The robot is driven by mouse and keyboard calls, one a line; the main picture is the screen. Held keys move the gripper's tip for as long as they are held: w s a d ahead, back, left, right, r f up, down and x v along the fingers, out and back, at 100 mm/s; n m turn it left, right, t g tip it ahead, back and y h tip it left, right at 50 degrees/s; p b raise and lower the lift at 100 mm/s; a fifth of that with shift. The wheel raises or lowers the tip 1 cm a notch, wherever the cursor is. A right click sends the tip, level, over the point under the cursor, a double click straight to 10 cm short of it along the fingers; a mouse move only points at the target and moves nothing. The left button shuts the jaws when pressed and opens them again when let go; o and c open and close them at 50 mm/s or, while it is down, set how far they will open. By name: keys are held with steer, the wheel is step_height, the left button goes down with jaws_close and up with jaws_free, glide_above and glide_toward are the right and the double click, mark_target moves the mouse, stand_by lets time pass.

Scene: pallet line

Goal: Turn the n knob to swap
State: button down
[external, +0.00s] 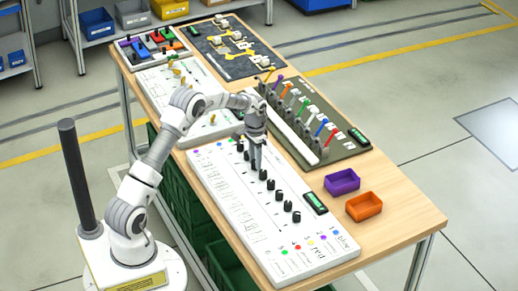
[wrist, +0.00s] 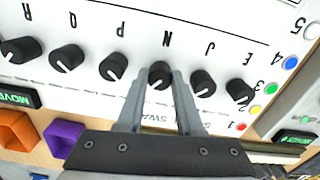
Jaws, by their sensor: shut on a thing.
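The white panel (external: 235,215) lies on the table with a row of black knobs along it. In the wrist view the n knob (wrist: 160,74) sits under an upside-down letter N, and its white pointer line is mostly hidden. My gripper (wrist: 161,78) has one finger on each side of this knob and is shut on it. In the external view my gripper (external: 256,168) reaches straight down to the knob row and hides the held knob.
Neighbouring knobs (wrist: 113,66) and (wrist: 204,82) stand close on both sides of the fingers. A green display (external: 315,203) is on the panel's right edge. A purple bin (external: 342,182) and an orange bin (external: 363,207) stand to the right. A lever board (external: 325,155) lies behind.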

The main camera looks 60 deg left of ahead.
stand_by(0.3)
steer(key=c, duration=0.5)
jaws_free()
steer(key=shift+c, duration=0.2)
steer(key=shift+r, duration=0.15)
step_height(320, 180, up, 17)
steer(key=shift+r+p, duration=0.15)
steer(key=shift+p, duration=0.3)
